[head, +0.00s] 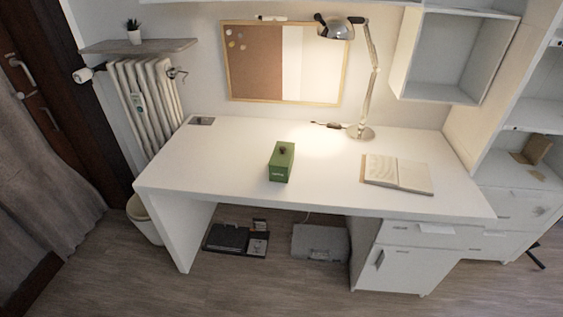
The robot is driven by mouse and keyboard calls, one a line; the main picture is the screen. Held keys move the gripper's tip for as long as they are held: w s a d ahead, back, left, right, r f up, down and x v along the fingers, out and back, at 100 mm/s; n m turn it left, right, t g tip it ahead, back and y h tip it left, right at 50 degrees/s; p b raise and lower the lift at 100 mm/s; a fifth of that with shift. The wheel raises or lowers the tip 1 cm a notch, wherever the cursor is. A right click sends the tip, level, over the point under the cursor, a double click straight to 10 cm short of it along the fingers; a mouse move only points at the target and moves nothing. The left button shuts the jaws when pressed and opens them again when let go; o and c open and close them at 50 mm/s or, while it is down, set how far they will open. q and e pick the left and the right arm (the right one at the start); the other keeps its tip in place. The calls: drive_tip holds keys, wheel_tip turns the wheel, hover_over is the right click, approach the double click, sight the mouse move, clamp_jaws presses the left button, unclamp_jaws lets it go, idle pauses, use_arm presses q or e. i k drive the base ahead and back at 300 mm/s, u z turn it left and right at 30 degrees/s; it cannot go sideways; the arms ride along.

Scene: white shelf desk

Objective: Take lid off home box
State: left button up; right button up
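A small green box (281,166) stands upright near the middle of the white desk, close to its front edge. Light lettering shows on its front face. Its lid (283,150) is green with a dark knob on top and sits on the box. Neither of my grippers is in the head view.
The white desk (235,150) is clear around the box. An open book (397,173) lies to the right. A lit desk lamp (362,132) stands at the back. A small dark item (202,121) lies at the back left corner. A white cubby (455,55) hangs above the right side.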

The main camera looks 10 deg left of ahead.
sight(282, 156)
drive_tip(key=k, duration=0.5)
drive_tip(key=z, duration=0.65)
drive_tip(key=i, duration=1.25)
